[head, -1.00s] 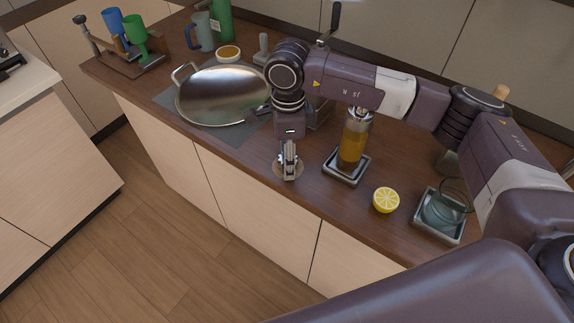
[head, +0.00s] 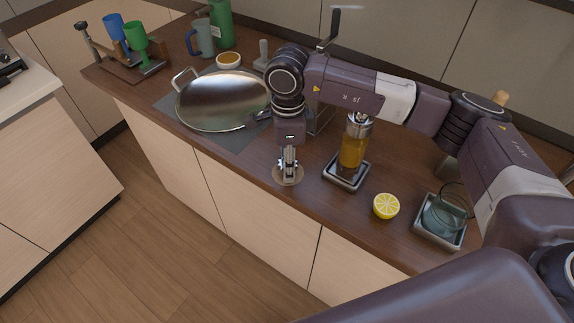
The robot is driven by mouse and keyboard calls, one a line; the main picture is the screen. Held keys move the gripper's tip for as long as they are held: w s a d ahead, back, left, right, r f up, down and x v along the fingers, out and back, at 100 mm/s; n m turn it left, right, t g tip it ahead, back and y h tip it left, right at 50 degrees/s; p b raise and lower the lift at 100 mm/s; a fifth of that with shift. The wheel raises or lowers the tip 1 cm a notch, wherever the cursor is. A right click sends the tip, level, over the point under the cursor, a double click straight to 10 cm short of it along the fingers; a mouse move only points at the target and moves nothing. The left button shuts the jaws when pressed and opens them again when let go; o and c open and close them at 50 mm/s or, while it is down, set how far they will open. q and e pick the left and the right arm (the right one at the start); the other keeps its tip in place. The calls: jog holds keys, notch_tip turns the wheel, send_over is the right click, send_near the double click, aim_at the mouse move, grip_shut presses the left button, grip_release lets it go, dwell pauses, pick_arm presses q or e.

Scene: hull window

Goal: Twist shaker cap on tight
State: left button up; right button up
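The shaker (head: 352,150) is a clear bottle of amber liquid. It stands upright on a small square tray on the counter. A metal cap (head: 357,124) sits on its top, partly hidden by my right arm; how tight it is cannot be seen. My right gripper (head: 288,168) points down over a round wooden coaster (head: 288,180), left of the shaker and apart from it. Its fingers look narrow and close together; whether they are shut or hold something small is unclear. My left gripper is out of view.
A halved lemon (head: 386,206) and a square tray (head: 430,236) with a glass vessel (head: 443,215) lie to the right. A large metal pan (head: 222,100) sits on a grey mat at left. Cups and a green bottle (head: 221,22) stand behind. The counter's front edge is close.

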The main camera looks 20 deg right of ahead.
jog(key=shift+r, duration=0.45)
jog(key=shift+r, duration=0.15)
jog(key=shift+r+p, duration=1.45)
jog(key=shift+r, duration=1.45)
